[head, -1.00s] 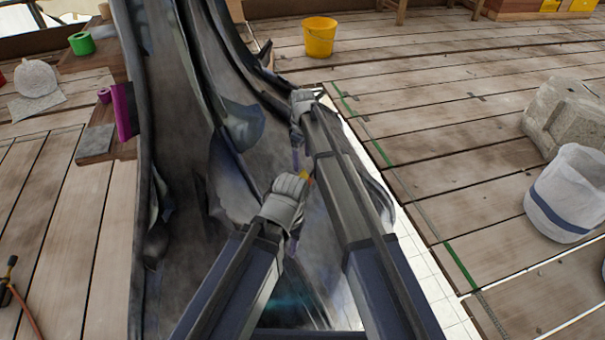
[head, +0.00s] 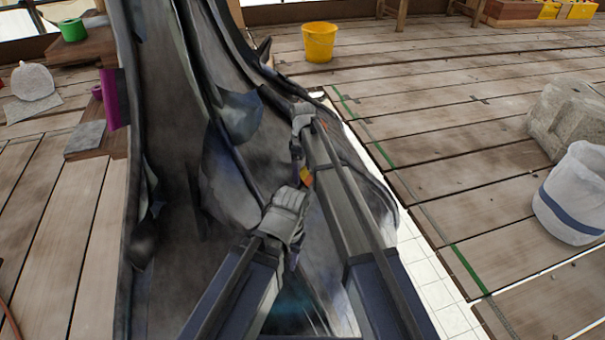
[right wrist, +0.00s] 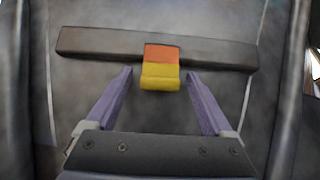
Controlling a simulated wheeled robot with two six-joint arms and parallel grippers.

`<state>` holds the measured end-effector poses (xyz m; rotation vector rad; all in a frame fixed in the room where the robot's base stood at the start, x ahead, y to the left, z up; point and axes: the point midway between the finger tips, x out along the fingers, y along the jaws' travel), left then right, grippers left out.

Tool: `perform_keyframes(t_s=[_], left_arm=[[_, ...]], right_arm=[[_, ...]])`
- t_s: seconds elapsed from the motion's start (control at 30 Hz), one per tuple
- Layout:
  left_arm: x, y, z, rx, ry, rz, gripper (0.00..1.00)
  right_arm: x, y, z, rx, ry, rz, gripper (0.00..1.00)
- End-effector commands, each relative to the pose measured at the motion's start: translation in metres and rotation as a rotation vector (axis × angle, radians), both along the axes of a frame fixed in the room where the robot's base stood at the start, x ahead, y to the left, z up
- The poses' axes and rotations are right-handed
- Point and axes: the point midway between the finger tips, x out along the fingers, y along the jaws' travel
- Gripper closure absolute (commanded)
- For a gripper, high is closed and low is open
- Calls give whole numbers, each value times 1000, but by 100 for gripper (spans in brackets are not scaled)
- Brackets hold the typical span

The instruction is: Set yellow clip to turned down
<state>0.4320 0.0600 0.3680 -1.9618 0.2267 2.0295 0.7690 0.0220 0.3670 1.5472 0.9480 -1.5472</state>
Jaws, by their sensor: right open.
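The yellow clip (head: 306,178) shows as a small orange-and-yellow spot between my two grippers in the head view. In the right wrist view the clip (right wrist: 160,70) is orange above and yellow below, and sits on a dark horizontal bar (right wrist: 100,43). My right gripper (head: 297,155) is just beyond the clip in the head view. In the right wrist view it is open, its purple fingers (right wrist: 160,76) apart on either side of the clip, with gaps and no visible contact. My left gripper (head: 292,260) is nearer; its jaws are mostly hidden.
A large dark curved spire piece (head: 180,150) lies beneath both arms, with raised ridges. A yellow bucket (head: 319,42), a stone block (head: 570,110) and a white sack (head: 572,195) stand on the plank floor. A magenta roll (head: 112,100) is at left.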

Motion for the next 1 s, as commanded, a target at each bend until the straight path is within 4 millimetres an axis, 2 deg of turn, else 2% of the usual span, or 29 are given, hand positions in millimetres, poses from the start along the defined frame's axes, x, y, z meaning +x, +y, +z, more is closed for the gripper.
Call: perform_keyframes(t_s=[0.13, 0.87, 1.0], left_arm=[[0, 0, 1, 0, 0, 0, 50], [0, 0, 1, 0, 0, 0, 50], [0, 0, -1, 0, 0, 0, 50]], right_arm=[[0, 0, 1, 0, 0, 0, 15], [0, 0, 1, 0, 0, 0, 97], [1, 2, -1, -13, 8, 2, 100]])
